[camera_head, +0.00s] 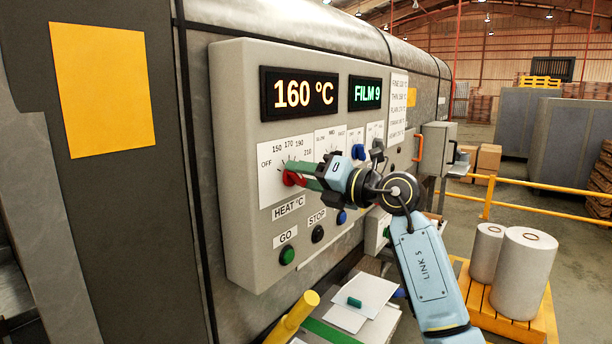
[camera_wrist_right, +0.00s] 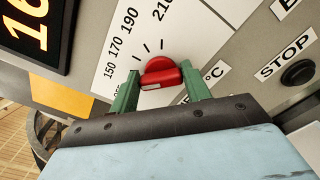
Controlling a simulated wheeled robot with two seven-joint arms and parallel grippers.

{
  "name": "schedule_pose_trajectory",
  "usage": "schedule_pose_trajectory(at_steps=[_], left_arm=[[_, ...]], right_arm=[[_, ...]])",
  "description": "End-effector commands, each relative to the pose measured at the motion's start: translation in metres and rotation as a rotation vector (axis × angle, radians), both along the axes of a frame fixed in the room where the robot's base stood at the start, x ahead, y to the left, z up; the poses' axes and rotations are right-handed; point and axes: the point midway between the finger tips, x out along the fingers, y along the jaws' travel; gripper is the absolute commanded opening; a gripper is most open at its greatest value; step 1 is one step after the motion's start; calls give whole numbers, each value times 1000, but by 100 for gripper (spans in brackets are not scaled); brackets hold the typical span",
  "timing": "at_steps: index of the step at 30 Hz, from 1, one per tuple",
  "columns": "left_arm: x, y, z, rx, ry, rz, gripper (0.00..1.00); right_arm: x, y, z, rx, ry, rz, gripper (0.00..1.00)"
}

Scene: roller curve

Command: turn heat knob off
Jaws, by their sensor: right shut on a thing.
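The red heat knob (camera_head: 291,179) sits on the grey control panel (camera_head: 238,92), on a white dial plate marked OFF, 150, 170, 190 and 210. In the wrist view the knob (camera_wrist_right: 160,71) lies between the two green fingers of my right gripper (camera_wrist_right: 160,80), which is shut on it. A white mark shows on the knob's near face; I cannot tell which setting it points to. In the head view my right gripper (camera_head: 297,173) reaches the knob from the right. The display (camera_head: 299,93) reads 160 °C. My left gripper is out of view.
Below the dial are a green GO button (camera_head: 287,255) and a dark STOP button (camera_head: 317,234). A blue knob (camera_head: 358,152) sits to the right. A yellow railing (camera_head: 520,210) and white rolls (camera_head: 525,272) stand farther right.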

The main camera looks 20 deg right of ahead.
Motion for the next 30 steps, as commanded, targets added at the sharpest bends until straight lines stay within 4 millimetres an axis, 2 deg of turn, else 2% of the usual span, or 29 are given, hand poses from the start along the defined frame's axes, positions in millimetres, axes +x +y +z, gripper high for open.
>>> schedule_pose_trajectory(at_steps=[7, 18, 19, 23, 30], left_arm=[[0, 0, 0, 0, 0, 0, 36], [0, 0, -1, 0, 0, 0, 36], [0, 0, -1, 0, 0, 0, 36], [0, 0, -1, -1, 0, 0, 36], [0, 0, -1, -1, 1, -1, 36]], right_arm=[[-1, 0, 1, -197, -152, -1, 24], [-1, 1, 2, -229, -181, 0, 24], [-1, 1, 2, -229, -181, -1, 50], [-1, 1, 2, -229, -180, -1, 67], [-1, 1, 1, -227, -178, -1, 69]])
